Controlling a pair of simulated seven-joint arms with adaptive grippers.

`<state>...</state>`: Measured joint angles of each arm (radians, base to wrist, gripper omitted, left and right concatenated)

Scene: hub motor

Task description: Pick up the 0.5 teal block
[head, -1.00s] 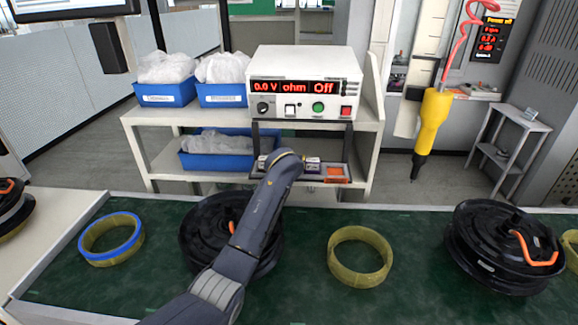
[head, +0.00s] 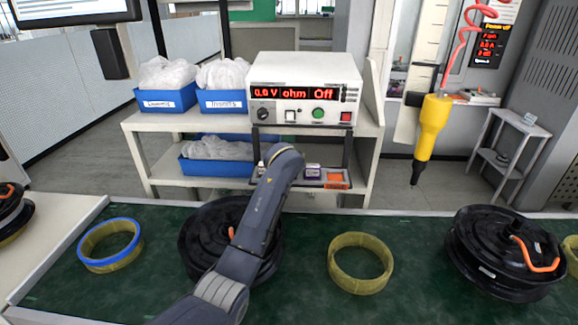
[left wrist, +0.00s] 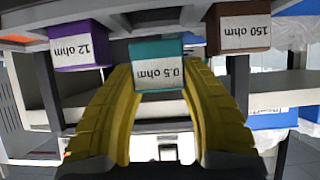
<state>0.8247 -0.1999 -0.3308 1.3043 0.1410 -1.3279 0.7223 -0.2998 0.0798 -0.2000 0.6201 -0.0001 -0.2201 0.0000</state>
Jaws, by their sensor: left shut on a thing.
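The teal block (left wrist: 158,66), labelled "0.5 ohm", is in the middle of the left wrist view, with its label upside down. My left gripper (left wrist: 160,80) is shut on it, one yellow finger at each side. To the left is a purple block (left wrist: 77,45) labelled "12 ohm". To the right is a brown block (left wrist: 239,30) labelled "150 ohm". In the head view my left arm reaches to the small block tray (head: 336,185) under the meter and hides the gripper and the teal block. My right gripper is not in view.
The meter (head: 304,88) reads "0.0 V ohm Off" above the tray. Blue bins (head: 165,99) stand on the shelf. Hub motors (head: 505,252) and yellow rings (head: 360,262) lie on the green bench surface. A yellow tool (head: 429,128) hangs at the right.

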